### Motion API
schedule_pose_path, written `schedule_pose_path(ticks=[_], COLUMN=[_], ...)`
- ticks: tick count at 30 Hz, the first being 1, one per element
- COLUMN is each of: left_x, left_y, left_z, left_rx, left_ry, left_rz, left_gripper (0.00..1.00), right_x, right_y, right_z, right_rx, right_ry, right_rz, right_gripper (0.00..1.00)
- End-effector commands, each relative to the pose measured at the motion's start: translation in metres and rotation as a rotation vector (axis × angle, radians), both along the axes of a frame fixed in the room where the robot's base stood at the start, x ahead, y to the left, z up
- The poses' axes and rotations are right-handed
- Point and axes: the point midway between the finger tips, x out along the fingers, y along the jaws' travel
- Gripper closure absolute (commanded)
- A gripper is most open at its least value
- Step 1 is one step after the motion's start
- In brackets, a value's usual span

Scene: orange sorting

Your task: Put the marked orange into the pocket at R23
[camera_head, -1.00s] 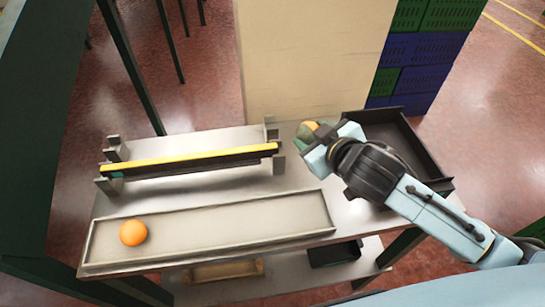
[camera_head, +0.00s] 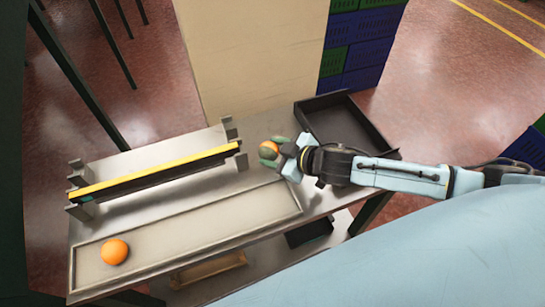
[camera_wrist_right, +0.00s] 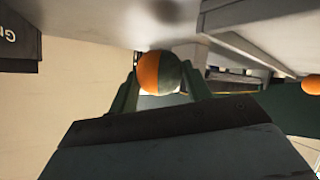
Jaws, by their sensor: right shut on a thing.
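The marked orange (camera_head: 268,150), half orange and half dark green in the right wrist view (camera_wrist_right: 160,72), is held between the fingers of my right gripper (camera_head: 272,149). The gripper is shut on it, over the metal table between the yellow-edged rail and the black tray. I cannot tell how high it is held. My left gripper is not in view. No pocket labelled R23 can be read in these frames.
A plain orange (camera_head: 114,251) lies in the long shallow metal tray (camera_head: 220,232) at the front. The yellow-edged rail (camera_head: 155,173) stands behind it. The black tray (camera_head: 322,101) is at the back right. A beige panel (camera_head: 250,60) rises behind the table.

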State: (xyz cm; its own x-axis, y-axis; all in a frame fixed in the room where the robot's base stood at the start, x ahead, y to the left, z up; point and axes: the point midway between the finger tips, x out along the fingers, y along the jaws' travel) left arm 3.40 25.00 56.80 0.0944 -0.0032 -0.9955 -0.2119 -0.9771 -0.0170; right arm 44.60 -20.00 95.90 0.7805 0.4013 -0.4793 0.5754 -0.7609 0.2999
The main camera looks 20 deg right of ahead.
Motion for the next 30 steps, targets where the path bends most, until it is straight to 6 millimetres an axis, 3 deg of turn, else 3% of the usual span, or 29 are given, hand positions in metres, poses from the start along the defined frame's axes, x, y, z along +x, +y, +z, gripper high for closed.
schedule_pose_path(ticks=[4, 16, 17, 21, 30], left_x=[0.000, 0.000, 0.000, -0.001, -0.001], left_y=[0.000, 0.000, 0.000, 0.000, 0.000], left_z=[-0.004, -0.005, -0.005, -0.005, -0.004], left_rx=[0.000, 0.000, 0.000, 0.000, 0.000], left_ry=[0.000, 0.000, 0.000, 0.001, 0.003], left_rz=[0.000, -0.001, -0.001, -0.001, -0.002], left_gripper=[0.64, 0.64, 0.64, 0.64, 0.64], right_x=[0.000, 0.000, 0.000, 0.000, 0.000], right_y=[0.000, 0.000, 0.000, 0.000, 0.000], right_z=[-0.019, -0.024, -0.024, -0.023, -0.022], right_rx=[0.000, 0.000, 0.000, 0.000, -0.001], right_ry=[0.000, -0.001, -0.001, 0.000, 0.000], right_rz=[0.000, -0.001, -0.001, 0.000, 0.000], right_gripper=[0.75, 0.75, 0.49, 0.31, 0.30])
